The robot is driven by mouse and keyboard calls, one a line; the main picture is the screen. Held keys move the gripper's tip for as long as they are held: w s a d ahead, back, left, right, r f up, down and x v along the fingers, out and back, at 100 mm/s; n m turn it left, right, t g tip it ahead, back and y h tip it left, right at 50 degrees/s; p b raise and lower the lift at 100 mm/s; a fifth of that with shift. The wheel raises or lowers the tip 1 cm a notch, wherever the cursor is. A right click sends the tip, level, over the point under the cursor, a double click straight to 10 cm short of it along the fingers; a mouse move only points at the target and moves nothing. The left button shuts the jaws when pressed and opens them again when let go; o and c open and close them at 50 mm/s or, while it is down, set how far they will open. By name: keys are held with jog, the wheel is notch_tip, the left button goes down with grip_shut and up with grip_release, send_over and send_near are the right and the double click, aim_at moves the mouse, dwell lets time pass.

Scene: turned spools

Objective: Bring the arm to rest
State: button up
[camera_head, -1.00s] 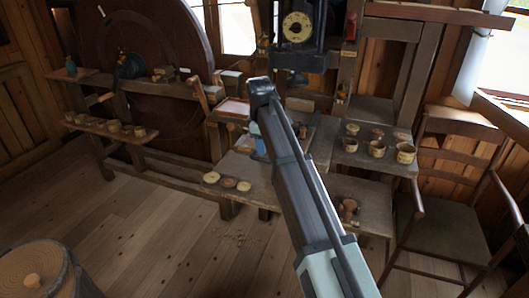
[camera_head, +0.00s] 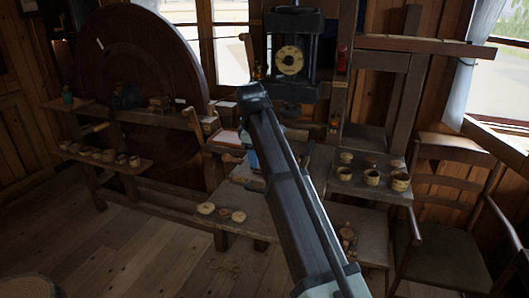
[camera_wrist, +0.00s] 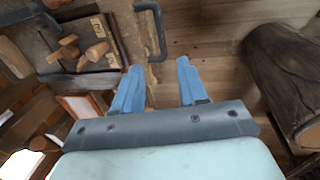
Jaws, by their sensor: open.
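My gripper shows in the wrist view (camera_wrist: 158,68), with its two blue fingers apart and nothing between them. Beyond the fingers are a dark curved handle (camera_wrist: 152,30) and wooden boards. In the head view my arm reaches up from the bottom right over the workbench (camera_head: 270,218). Its fingers are largely hidden there behind the arm; only a little blue shows beside it.
Pale turned pieces (camera_head: 222,213) lie on the bench's left part. Round wooden pieces (camera_head: 371,177) stand on the right shelf. A large dark wheel (camera_head: 150,60) stands at left, a chair (camera_head: 450,215) at right.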

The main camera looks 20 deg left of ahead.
jog(key=s+d+f+m+g+h, duration=0.1)
jog(key=s+d+f+m, duration=0.1)
jog(key=f, duration=0.9)
jog(key=s+d+f+m+g, duration=0.1)
jog(key=s+d+f+m, duration=0.15)
jog(key=f, duration=0.85)
jog(key=s+d+f+m+g, duration=0.25)
jog(key=s+d+f, duration=0.35)
jog(key=d+f, duration=0.85)
jog(key=s+d+f+m+g, duration=0.1)
jog(key=s+d+f+m, duration=0.4)
jog(key=d+f, duration=1)
jog(key=s+d+f+m+g, duration=0.1)
jog(key=s+d+f, duration=0.3)
jog(key=s, duration=0.6)
jog(key=s+d+f+m+g, duration=0.1)
jog(key=s+d+f+m, duration=0.2)
jog(key=s+f, duration=0.4)
jog(key=s+d+f+m+g+y, duration=0.1)
jog(key=s+d+f, duration=0.4)
jog(key=s, duration=0.7)
jog(key=shift+s+f+m, duration=0.25)
jog(key=shift+s+m, duration=0.1)
jog(key=shift+m, duration=0.25)
